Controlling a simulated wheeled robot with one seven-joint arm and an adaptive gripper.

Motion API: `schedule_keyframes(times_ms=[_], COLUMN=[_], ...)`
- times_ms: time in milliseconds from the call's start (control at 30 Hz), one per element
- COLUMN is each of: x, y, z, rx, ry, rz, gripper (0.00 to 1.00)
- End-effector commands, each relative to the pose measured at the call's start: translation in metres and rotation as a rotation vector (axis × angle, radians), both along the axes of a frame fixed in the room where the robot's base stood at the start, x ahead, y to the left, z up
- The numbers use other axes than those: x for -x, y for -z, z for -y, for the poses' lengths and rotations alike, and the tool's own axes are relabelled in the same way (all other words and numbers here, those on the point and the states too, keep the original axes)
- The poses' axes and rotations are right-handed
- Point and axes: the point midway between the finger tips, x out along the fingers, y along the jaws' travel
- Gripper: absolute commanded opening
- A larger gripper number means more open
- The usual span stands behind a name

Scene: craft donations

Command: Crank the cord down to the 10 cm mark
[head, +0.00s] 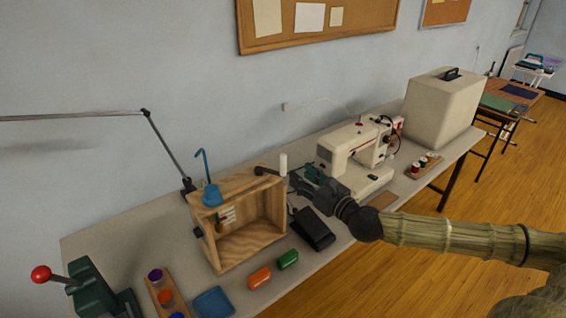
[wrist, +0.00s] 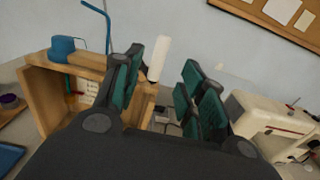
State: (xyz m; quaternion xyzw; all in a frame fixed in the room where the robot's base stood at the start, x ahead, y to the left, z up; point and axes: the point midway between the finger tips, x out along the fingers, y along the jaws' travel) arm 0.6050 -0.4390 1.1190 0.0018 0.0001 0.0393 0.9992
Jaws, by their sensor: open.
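An open-fronted wooden box (head: 254,253) stands on the table with a crank on its upper right. The crank has a dark arm (head: 266,171) and an upright white handle (head: 283,164). The handle also shows in the wrist view (wrist: 159,58), between my finger pairs and beyond them. My gripper (head: 308,178) is open and empty, just right of the handle; no contact is visible. A small marked scale (head: 227,214) shows inside the box at its left. The cord and its reading are too small to make out.
A black pedal (head: 312,230) and a sewing machine (head: 342,145) stand to the right. Orange (head: 260,278) and green (head: 288,260) blocks lie in front. A green press (head: 92,287) is far left.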

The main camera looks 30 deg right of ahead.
Motion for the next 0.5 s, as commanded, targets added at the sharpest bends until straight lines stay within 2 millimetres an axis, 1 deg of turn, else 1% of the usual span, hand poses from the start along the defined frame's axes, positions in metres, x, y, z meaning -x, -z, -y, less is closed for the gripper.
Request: schedule_keyframes(times_ms=[200,500], x=[-0.017,-0.036], y=[-0.001,-0.001], z=[-0.001,-0.003], rx=[0.004,0.005], ry=[-0.001,-0.002], rz=[0.001,0.0], gripper=[0.41,0.41])
